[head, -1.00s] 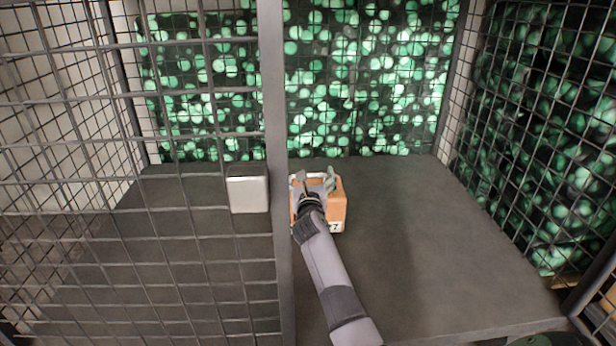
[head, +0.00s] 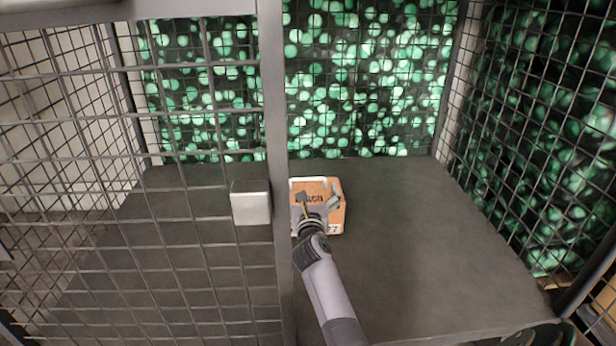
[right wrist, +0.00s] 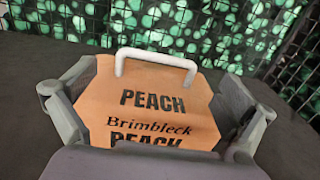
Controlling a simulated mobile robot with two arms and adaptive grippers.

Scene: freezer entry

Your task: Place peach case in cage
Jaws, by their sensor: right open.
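The peach case (head: 322,187) is an orange box with dark lettering and a white handle. It sits on the dark floor of the cage (head: 410,240), just right of the upright post. In the right wrist view the case (right wrist: 150,100) fills the middle, with its "PEACH" lettering and white handle (right wrist: 157,60) showing. My right gripper (head: 318,198) is open at the near side of the case. In the wrist view its fingers (right wrist: 156,105) stand spread left and right of the case, and I cannot tell whether they touch it. My left gripper is not in view.
A mesh panel with a grey latch box (head: 250,203) covers the left side. The upright post (head: 276,150) stands close left of my right arm. Mesh walls close the back and right (head: 540,130). The cage floor right of the case is clear.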

